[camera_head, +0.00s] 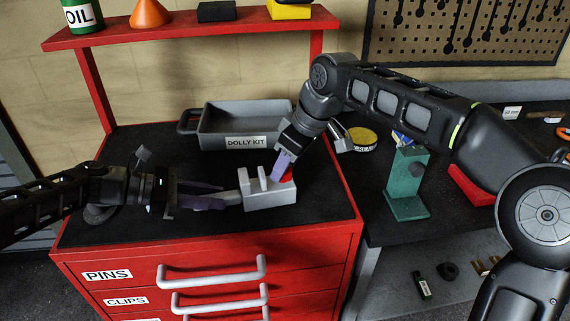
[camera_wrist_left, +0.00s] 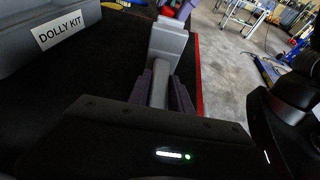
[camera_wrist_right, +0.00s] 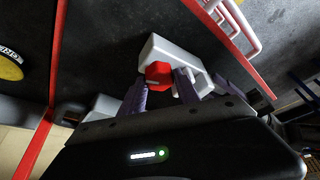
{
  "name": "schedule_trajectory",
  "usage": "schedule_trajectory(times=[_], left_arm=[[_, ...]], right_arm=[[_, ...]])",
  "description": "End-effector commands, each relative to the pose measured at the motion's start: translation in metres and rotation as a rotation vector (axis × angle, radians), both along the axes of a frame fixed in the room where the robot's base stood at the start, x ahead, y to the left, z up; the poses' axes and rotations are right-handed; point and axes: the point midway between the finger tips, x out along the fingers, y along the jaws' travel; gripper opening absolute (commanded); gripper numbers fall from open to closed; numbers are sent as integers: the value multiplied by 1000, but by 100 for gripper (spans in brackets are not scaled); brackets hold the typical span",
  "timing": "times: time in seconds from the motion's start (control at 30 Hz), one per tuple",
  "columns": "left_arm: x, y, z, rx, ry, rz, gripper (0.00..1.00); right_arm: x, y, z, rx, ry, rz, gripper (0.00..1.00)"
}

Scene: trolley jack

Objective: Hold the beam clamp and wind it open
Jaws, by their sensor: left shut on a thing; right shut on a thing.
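The beam clamp (camera_head: 268,196) is a light grey block with upright jaws and a handle bar to its left, above the black top of the red cabinet. My left gripper (camera_head: 222,199) is shut on the handle bar, which shows between its purple fingers in the left wrist view (camera_wrist_left: 160,85). The clamp's red knob (camera_wrist_right: 158,74) is at its right end. My right gripper (camera_head: 281,172) comes down from above and is shut at the red knob, its fingers beside it in the right wrist view. The fingers partly hide the knob in the head view.
A grey tray labelled DOLLY KIT (camera_head: 240,128) stands behind the clamp. The red cabinet (camera_head: 210,266) has drawers with grey handles. To the right, a green stand (camera_head: 406,186) and a yellow tin (camera_head: 361,138) are near my right arm. A red shelf (camera_head: 190,27) is above.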

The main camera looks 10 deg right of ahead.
Motion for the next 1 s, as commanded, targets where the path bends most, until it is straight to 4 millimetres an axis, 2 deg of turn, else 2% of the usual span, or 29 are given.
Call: schedule_trajectory(times=[0.43,1.0], left_arm=[[0,0,0,0,-1,0,0],[0,0,0,-1,-1,-1,0]], right_arm=[[3,-2,0,1,0,407,0],[2,0,-6,-1,13,632,0]])
